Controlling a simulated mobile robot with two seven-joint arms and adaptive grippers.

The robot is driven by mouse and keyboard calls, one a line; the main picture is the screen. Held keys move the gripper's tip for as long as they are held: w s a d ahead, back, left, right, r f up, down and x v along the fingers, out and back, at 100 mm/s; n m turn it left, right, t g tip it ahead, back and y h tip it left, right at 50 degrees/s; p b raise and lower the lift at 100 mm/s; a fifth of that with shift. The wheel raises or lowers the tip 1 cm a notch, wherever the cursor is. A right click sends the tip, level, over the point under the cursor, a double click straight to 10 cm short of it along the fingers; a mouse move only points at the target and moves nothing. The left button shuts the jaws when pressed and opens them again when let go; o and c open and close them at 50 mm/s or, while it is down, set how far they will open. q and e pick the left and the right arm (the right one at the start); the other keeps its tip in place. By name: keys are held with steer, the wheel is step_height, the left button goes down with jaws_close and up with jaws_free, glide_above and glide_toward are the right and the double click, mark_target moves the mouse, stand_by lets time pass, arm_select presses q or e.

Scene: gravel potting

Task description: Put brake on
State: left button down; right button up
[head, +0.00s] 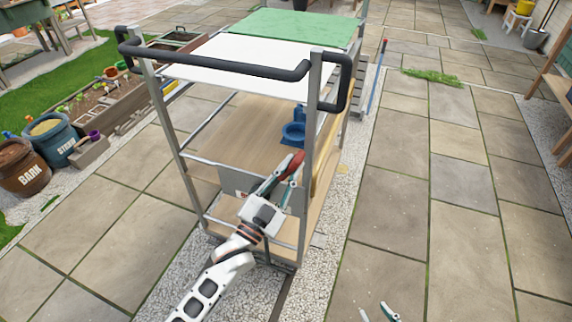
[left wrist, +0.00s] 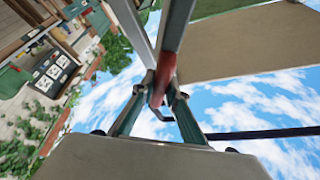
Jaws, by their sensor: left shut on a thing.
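The cart (head: 244,75) has a metal frame, wooden shelves and a black push handle (head: 215,60). A red lever (head: 296,160), seemingly the brake, is at the cart's near right post. My left gripper (head: 283,174) reaches in low beside that post, and its fingers are on the red lever. In the left wrist view, the two fingers close on the red lever (left wrist: 164,73) from both sides, beside a metal post. My right gripper (head: 377,312) shows only its fingertips at the bottom edge; they are apart with nothing between them.
A blue pot (head: 293,133) stands on the cart's shelf. A green mat (head: 290,26) lies at the back of the top. Bark (head: 22,166) and blue (head: 57,137) tubs stand at the left.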

arm_select(q)
steer(key=shift+s+d+f, duration=0.1)
steer(key=shift+d+f, duration=0.05)
steer(key=shift+f, duration=0.05)
steer(key=c, duration=2)
jaws_free()
steer(key=shift+d, duration=0.1)
arm_select(e)
steer(key=shift+r, duration=0.1)
arm_select(q)
steer(key=v, duration=1.2)
